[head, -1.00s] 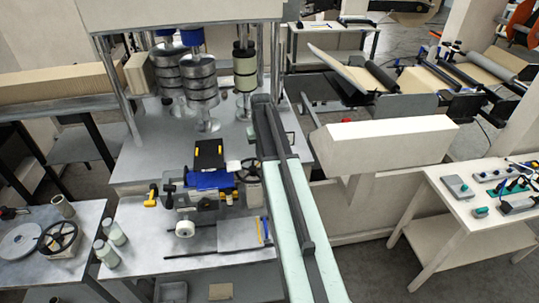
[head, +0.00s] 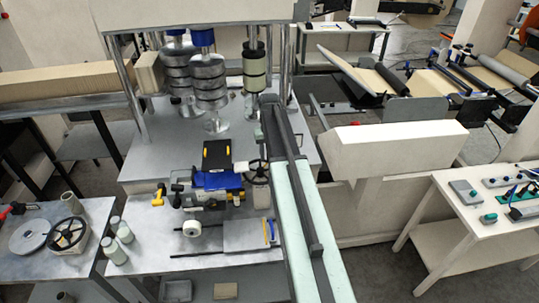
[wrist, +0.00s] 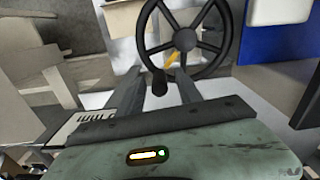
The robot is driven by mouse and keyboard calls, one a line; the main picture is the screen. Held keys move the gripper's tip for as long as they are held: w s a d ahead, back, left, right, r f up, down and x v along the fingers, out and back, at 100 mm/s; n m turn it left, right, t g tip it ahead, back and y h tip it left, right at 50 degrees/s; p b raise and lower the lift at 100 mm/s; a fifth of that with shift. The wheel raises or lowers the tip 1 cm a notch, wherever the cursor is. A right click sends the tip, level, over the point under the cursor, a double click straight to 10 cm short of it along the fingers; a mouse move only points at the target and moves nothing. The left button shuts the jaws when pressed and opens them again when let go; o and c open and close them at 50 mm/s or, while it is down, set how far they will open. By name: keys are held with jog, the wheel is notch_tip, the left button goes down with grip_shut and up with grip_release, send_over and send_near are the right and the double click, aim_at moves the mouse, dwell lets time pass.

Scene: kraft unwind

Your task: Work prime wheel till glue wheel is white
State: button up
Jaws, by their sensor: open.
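A black spoked handwheel (head: 257,172), apparently the prime wheel, stands at the right of the blue and black glue unit (head: 218,181). In the wrist view the handwheel (wrist: 186,40) fills the top middle, and its dark crank knob (wrist: 159,82) hangs at the lower left of the rim. My gripper (wrist: 158,90) is open, with one finger on each side of the knob as seen; I cannot tell whether either touches it. In the head view my arm hides the gripper. A small white wheel (head: 194,229) sits at the unit's front; I cannot tell if it is the glue wheel.
Stacked metal rollers (head: 209,82) rise behind the unit. A beige machine housing (head: 395,144) lies right of my arm. A control table (head: 452,207) stands further right.

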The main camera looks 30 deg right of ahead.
notch_tip(320, 180, up, 8)
jog(key=p, duration=0.6)
jog(key=shift+f+p, duration=0.25)
jog(key=shift+p, duration=0.15)
jog(key=shift+f, duration=0.1)
